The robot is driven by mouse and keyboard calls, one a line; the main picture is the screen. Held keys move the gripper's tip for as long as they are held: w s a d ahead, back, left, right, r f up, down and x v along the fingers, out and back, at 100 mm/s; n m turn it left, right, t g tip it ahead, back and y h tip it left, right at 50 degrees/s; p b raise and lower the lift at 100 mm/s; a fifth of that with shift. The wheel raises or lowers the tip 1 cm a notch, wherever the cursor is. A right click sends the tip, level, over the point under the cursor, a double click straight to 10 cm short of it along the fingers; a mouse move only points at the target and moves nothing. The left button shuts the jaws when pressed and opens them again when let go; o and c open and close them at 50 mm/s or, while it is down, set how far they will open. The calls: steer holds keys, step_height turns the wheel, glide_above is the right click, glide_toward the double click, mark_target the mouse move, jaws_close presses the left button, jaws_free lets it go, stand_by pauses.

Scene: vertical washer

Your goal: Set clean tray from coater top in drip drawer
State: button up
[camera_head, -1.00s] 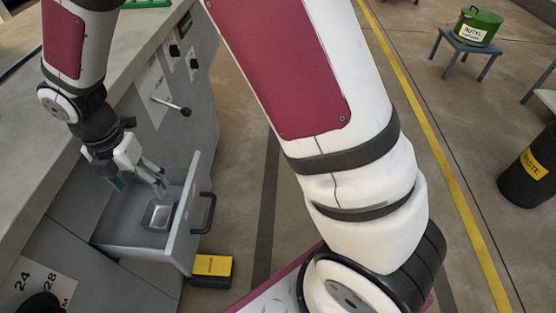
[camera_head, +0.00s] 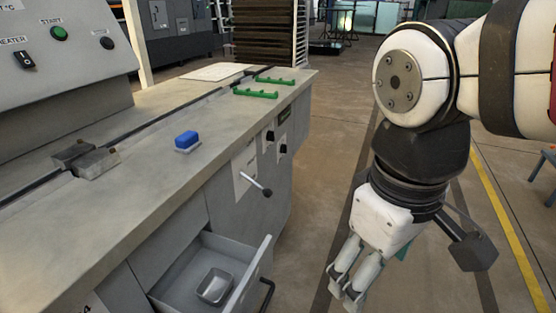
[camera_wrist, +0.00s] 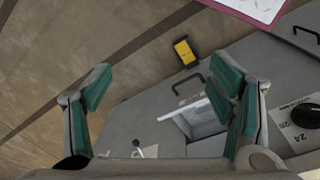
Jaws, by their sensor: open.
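The small grey metal tray (camera_head: 215,286) lies on the floor of the open drip drawer (camera_head: 243,250), which is pulled out from the coater's front. The coater (camera_head: 130,170) is the long grey machine with a flat top. My gripper (camera_head: 343,293) is out to the right of the drawer in the head view, pointing down, apart from drawer and tray. In the wrist view my gripper (camera_wrist: 165,100) has its green-padded fingers spread wide with nothing between them. The drawer (camera_wrist: 190,108) shows there partly behind the right finger, and the tray cannot be made out.
A lever with a dark knob (camera_head: 267,191) sticks out from the coater's front above the drawer. A blue block (camera_head: 187,139) and green racks (camera_head: 256,93) stand on the top. A black-and-yellow box (camera_wrist: 185,50) lies on the floor.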

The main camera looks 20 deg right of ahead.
steer(key=s+m, duration=0.2)
steer(key=s, duration=0.1)
steer(key=s+m, duration=0.1)
steer(key=s, duration=0.1)
steer(key=shift+d+f+m+y, duration=0.25)
steer(key=shift+m+y, duration=0.05)
steer(key=shift+m, duration=0.1)
step_height(320, 180, up, 21)
steer(key=t+p, duration=0.3)
steer(key=p, duration=1.6)
steer(key=shift+a+t, duration=0.2)
steer(key=shift+t, duration=0.1)
steer(key=shift+w+r, duration=0.1)
steer(key=shift+w, duration=0.05)
